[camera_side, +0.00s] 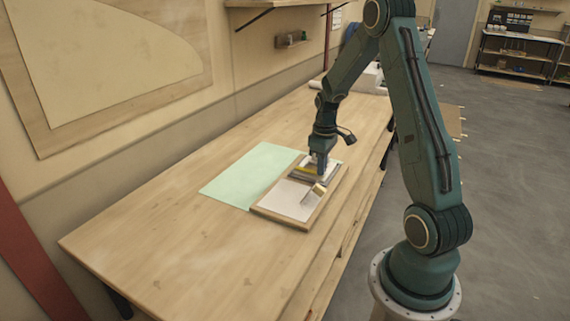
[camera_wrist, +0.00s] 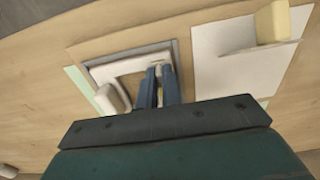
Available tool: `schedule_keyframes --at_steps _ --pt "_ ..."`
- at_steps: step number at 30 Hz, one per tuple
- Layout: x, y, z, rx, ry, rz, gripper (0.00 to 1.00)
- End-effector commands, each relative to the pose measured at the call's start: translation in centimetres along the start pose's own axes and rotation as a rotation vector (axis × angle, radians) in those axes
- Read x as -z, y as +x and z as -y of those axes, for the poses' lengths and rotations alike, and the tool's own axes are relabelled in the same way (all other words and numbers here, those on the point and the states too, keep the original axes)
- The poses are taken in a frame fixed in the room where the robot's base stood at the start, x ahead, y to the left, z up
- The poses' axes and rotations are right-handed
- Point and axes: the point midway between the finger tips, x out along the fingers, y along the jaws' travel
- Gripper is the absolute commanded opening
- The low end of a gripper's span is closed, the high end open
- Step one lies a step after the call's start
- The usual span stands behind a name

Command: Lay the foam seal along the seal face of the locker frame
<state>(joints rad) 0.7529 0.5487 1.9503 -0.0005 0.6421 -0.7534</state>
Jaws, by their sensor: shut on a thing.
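The locker frame (camera_wrist: 110,54) shows in the wrist view as a grey-edged rectangle on a wooden board. A pale band, which looks like the foam seal (camera_wrist: 120,68), runs along the inside of its far and left sides. A rounded cream piece (camera_wrist: 110,98) stands at its left; I cannot tell if it joins the band. My gripper (camera_wrist: 158,70) is at the frame's right part, its blue fingers close together and shut on the pale seal. The held part is mostly hidden between the fingers. In the side view my gripper (camera_side: 318,168) points down over the frame's far end.
A white sheet (camera_side: 288,199) lies on the near part of the wooden board (camera_side: 275,218), with a cream block (camera_side: 313,194) on it. A pale green mat (camera_side: 240,176) lies left of the board. The workbench (camera_side: 175,235) is clear toward its near left end.

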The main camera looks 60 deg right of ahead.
Motion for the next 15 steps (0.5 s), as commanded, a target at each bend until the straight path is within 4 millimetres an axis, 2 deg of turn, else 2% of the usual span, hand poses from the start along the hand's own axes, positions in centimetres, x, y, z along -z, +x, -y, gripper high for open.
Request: schedule_keyframes --at_steps 15 --pt "-0.01 0.48 0.01 0.000 0.000 0.000 0.00"
